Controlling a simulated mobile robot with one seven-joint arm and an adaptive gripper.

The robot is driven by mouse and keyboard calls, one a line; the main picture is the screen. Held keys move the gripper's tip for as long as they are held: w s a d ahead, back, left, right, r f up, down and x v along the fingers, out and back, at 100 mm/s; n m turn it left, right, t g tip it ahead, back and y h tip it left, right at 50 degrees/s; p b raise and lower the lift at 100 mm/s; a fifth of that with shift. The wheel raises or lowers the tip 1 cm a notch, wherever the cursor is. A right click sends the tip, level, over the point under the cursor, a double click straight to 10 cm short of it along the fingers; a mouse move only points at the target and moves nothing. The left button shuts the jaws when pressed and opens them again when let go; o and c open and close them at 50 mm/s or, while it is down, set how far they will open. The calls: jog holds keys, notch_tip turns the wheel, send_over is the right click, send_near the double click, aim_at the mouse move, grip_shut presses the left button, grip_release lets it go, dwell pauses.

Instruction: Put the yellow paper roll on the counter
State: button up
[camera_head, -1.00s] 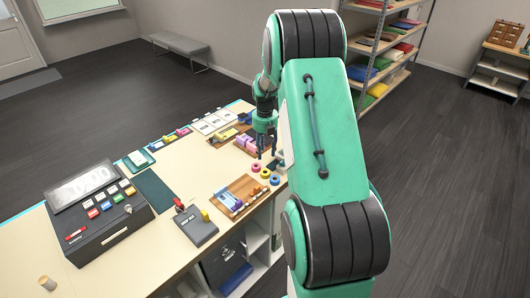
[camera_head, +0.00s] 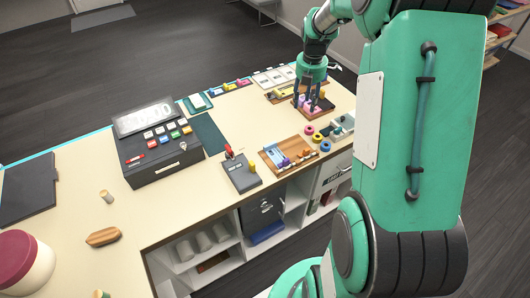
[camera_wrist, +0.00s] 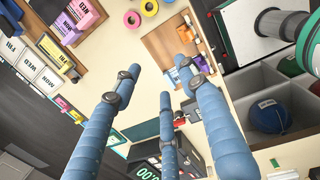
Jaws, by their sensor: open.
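The counter (camera_head: 88,170) is a long pale top crossing the head view. Two yellow things on it could be the paper roll, and I cannot tell which: a small ring-shaped yellow roll (camera_head: 317,138) between a pink and a blue one, and a small upright yellow cylinder (camera_head: 252,166) beside a dark box. My gripper (camera_head: 309,103) is open, fingers pointing down over or near a wooden tray of pink and purple pieces. In the wrist view, nothing sits between its blue fingers (camera_wrist: 164,82).
A cash register (camera_head: 158,147), a wooden tray of small tools (camera_head: 279,164) and the dark box (camera_head: 240,178) crowd the counter's middle. A wooden brush (camera_head: 103,236) and a lidded pot (camera_head: 24,262) stand left. Shelves (camera_head: 187,272) lie below the front edge. Clear counter shows left of the register.

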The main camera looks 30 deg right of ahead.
jog(key=s+a+r+m+t, duration=0.1)
jog(key=s+a+r+m, duration=0.3)
jog(key=a+r, duration=0.45)
jog(key=s+a+r+m+t, duration=0.1)
jog(key=s+a+r+m, duration=0.45)
jog(key=a, duration=0.55)
jog(key=s+a+r+m+t, duration=0.2)
jog(key=s+a+r+m, duration=0.1)
jog(key=s+a+m, duration=0.7)
jog(key=s+a, duration=0.4)
jog(key=s, duration=0.3)
jog(key=shift+a+t+y, duration=0.3)
jog(key=shift+a+t, duration=0.05)
jog(key=shift+t, duration=0.05)
jog(key=shift+s+f+m, duration=0.1)
jog(key=shift+m, duration=0.15)
notch_tip(320, 180, down, 5)
jog(key=b, duration=0.5)
